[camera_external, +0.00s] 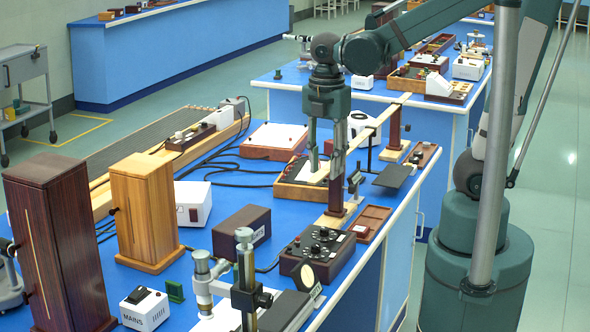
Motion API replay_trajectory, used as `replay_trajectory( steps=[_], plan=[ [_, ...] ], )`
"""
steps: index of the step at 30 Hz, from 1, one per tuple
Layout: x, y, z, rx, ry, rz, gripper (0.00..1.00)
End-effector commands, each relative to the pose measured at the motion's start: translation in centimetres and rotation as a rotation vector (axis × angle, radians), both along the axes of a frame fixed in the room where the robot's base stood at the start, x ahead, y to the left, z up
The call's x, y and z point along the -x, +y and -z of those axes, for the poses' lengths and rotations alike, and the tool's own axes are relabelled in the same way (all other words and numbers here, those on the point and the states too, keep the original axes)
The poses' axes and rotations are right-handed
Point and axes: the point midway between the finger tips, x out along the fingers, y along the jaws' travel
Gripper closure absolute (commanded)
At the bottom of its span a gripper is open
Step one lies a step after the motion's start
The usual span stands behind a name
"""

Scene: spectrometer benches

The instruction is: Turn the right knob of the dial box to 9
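The dial box (300,268) is a dark box near the front right edge of the blue bench, with black round knobs on its top panel. One knob (324,232) sits toward the back of the panel and another knob (316,250) nearer the front. Their pointers and scale numbers are too small to read. My gripper (325,168) points straight down above the bench, behind the dial box in the picture. Its two fingers are apart with nothing visible between them. It appears clear of the knobs.
A slim post on a wooden base (336,217) stands just behind the dial box. A wooden tray (371,222) lies to its right and a dark box (242,231) to its left. A metal optical stand (245,270) rises in front. Cables cross the bench.

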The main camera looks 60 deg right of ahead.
Motion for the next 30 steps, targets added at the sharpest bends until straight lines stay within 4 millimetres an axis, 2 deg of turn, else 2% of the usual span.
replay_trajectory(
  steps=[11,30],
  plan=[
    [0.0,0.0,-0.2,0.000,0.000,-0.224,0.70],
    [0.0,0.0,7.5,0.000,0.000,-0.224,0.70]
  ],
)
